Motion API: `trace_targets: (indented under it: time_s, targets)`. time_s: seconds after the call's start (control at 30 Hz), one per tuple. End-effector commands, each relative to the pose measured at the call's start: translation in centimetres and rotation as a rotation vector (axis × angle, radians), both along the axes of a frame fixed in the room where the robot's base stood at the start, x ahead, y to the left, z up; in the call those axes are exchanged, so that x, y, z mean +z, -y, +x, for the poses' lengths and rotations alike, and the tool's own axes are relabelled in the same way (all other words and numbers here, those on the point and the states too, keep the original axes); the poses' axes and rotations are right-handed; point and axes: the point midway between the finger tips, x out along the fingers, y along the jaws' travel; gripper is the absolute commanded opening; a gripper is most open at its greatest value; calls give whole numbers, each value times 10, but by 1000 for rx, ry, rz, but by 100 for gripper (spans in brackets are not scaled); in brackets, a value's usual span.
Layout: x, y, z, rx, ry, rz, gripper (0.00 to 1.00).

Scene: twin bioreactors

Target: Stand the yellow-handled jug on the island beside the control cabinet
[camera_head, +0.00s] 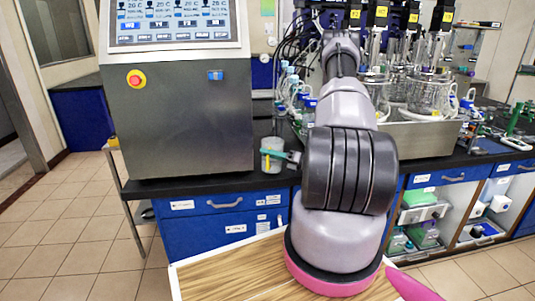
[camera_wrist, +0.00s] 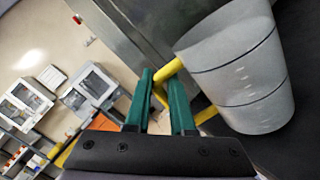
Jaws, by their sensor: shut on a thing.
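The jug (camera_wrist: 235,75) is a translucent pale beaker with dark level lines and a yellow handle (camera_wrist: 168,72). In the wrist view it fills the right side, tilted in the picture. My gripper (camera_wrist: 165,78) has green fingers shut on the yellow handle. In the head view the jug (camera_head: 271,154) is upright at the front edge of the black island top (camera_head: 215,186), just right of the control cabinet (camera_head: 192,122). My gripper (camera_head: 292,157) reaches it from the right. Whether its base touches the top is unclear.
The steel cabinet with a screen and red button stands close left of the jug. Bottles and tubing (camera_head: 292,88) are behind it. Glass bioreactor vessels (camera_head: 430,92) stand in a steel tray to the right, past my arm. A wooden surface (camera_head: 235,272) is in the foreground.

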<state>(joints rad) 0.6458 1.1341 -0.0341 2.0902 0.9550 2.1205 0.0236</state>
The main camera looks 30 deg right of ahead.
Motion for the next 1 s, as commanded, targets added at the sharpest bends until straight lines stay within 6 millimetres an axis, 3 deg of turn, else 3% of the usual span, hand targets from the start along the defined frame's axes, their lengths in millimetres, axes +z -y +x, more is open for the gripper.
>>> trace_targets:
  time_s: [0.23,0.33,0.57,0.6,0.67,1.0]
  targets:
    - [1,13,38,1,5,-3,0]
    - [-12,13,35,-1,0,1,0]
    - [-15,13,34,-1,1,0,0]
    - [-15,13,34,-1,-1,0,30]
    - [-15,13,34,-1,-1,0,52]
    - [-15,14,33,-2,1,-1,52]
